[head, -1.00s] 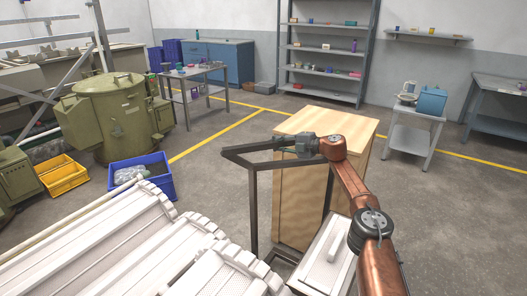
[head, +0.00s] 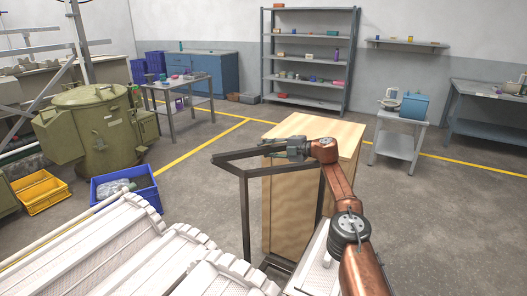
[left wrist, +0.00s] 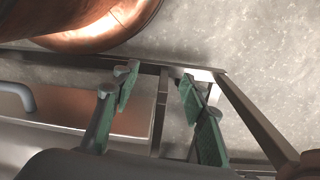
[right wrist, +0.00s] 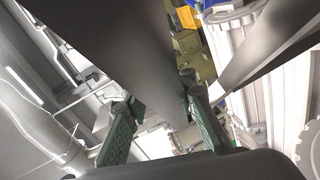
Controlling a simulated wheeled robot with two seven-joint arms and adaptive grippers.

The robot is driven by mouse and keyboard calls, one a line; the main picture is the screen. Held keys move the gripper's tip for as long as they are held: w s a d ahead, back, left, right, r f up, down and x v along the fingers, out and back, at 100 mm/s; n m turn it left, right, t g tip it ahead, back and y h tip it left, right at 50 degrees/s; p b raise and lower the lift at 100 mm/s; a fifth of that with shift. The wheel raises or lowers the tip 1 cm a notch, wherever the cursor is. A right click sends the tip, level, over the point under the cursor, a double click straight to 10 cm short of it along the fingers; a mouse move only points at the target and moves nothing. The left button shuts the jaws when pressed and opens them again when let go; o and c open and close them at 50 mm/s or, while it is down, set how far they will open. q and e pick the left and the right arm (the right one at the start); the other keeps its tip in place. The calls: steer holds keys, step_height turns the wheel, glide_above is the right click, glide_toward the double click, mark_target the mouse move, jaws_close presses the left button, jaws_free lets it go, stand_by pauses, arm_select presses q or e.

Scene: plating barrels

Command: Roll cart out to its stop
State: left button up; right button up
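The cart (head: 247,215) is a dark metal frame with an angled handle bar at the top, left of the wooden block in the head view. My right gripper (head: 290,148) is at the handle's top bar. In the right wrist view its fingers (right wrist: 160,95) stand wide apart, with the dark bar (right wrist: 120,50) passing between them; a firm hold does not show. My left gripper (left wrist: 157,82) is seen only in the left wrist view. Its green fingers are apart and empty, above a dark frame (left wrist: 250,115) and a lidded box with a handle (left wrist: 70,110).
A wooden block (head: 310,150) stands right behind the handle. White ribbed barrels (head: 150,240) fill the lower left. A blue bin (head: 158,195), a yellow crate (head: 40,190) and a green tank (head: 100,120) stand at left. The floor at right is open, with a side table (head: 395,145) beyond.

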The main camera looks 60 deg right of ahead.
steer(key=o, duration=0.5)
steer(key=shift+s+a+r, duration=0.1)
steer(key=shift+r, duration=0.05)
steer(key=shift+f, duration=0.3)
